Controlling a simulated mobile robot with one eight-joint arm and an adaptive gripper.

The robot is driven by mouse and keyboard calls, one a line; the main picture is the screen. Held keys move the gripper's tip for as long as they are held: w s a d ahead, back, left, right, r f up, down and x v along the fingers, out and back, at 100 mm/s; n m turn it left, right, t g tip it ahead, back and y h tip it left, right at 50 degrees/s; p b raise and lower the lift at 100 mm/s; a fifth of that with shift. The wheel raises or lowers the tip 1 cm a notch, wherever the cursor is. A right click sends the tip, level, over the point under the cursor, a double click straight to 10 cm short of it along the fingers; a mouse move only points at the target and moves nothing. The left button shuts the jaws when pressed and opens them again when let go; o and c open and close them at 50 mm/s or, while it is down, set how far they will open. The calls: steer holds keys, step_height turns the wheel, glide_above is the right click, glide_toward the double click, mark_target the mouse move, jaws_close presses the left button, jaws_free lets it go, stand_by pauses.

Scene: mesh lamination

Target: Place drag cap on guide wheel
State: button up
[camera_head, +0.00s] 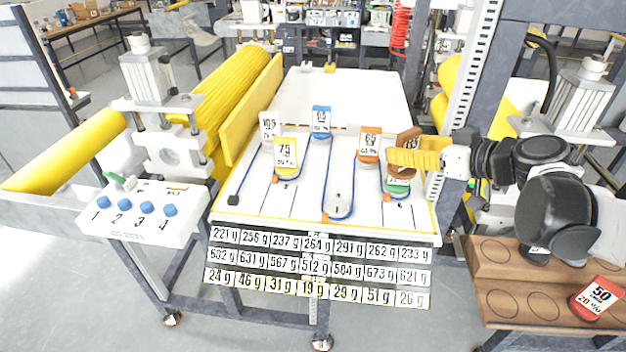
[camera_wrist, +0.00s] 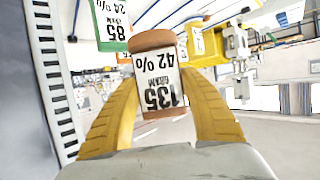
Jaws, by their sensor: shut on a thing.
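My gripper (camera_head: 400,158) is shut on a brown drag cap (camera_head: 409,139) above the right side of the white board (camera_head: 305,200). In the wrist view, the brown cap (camera_wrist: 153,42) is between the yellow fingers, its label reading 135 and 42 %, upside down. A green cap (camera_head: 397,186) stands on the board just below my gripper; it also shows in the wrist view (camera_wrist: 120,46). An orange cap (camera_head: 370,157), a blue cap (camera_head: 321,133), a yellow cap (camera_head: 285,171) and a grey cap (camera_head: 266,137) also stand there. A bare guide wheel (camera_head: 338,205) sits inside the front middle loop of blue cord.
A wooden rack (camera_head: 500,300) with empty round recesses and a red cap (camera_head: 590,303) labelled 50 is at lower right. A grey post (camera_head: 468,90) stands close to my gripper. A yellow roller (camera_head: 235,85) and a button panel (camera_head: 140,215) are on the left.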

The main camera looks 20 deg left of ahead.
steer(key=shift+s+a, duration=0.25)
steer(key=shift+a, duration=0.95)
steer(key=shift+s+a+f+b, duration=0.65)
steer(key=shift+a+f+b, duration=0.25)
steer(key=shift+a+f, duration=0.85)
steer(key=shift+s+a+f+b, duration=0.6)
steer(key=shift+a+f+b, duration=0.25)
steer(key=shift+a+f, duration=0.9)
steer(key=shift+s+a+f+b, duration=0.65)
steer(key=shift+a+f+b, duration=0.25)
steer(key=shift+a+f, duration=0.85)
steer(key=shift+d+f, duration=0.1)
steer(key=shift+d, duration=0.05)
steer(key=shift+f, duration=0.2)
steer(key=o, duration=1.3)
steer(key=shift+o, duration=0.3)
steer(key=shift+r, duration=0.15)
